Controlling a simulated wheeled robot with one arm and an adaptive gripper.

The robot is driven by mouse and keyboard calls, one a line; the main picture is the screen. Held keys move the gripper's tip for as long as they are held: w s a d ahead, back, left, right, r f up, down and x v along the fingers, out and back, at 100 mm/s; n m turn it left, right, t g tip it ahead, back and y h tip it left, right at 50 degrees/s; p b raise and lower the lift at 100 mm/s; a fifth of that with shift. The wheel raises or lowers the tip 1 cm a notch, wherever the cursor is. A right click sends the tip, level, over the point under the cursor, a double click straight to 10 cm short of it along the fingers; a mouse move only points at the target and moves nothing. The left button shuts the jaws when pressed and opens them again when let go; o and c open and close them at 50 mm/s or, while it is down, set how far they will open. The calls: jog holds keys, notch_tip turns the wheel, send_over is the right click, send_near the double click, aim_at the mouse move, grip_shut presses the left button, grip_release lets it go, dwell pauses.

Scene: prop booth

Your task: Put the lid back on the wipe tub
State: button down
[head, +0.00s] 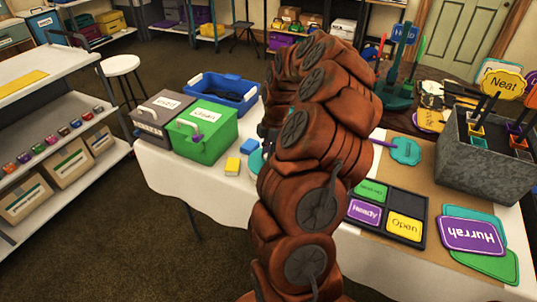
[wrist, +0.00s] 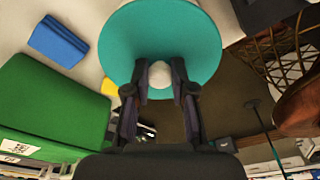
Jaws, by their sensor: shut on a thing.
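My gripper (wrist: 160,82) is shut on the pale round knob (wrist: 160,72) of a teal disc-shaped lid (wrist: 125,40) in the wrist view. One finger is on each side of the knob. In the head view, only a teal edge of the lid (head: 255,161) shows beside my arm, near the left part of the white-covered table. My arm hides the gripper there. I cannot make out the wipe tub in either view; my arm or the lid may hide it.
On the table (head: 213,189) stand a green box (head: 205,133), a dark box (head: 157,117) and a blue bin (head: 222,90). A blue block (head: 249,146) and a yellow block (head: 232,166) lie near the lid. Right of my arm are a sign tray (head: 404,205) and a grey planter (head: 487,160).

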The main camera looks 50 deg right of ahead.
jog(key=c, duration=0.9)
grip_release()
jog(key=shift+o, duration=0.2)
jog(key=o, duration=0.4)
jog(key=shift+o, duration=0.2)
jog(key=shift+r, duration=0.15)
jog(key=shift+r+p, duration=0.6)
jog(key=shift+r, duration=2.8)
grip_shut()
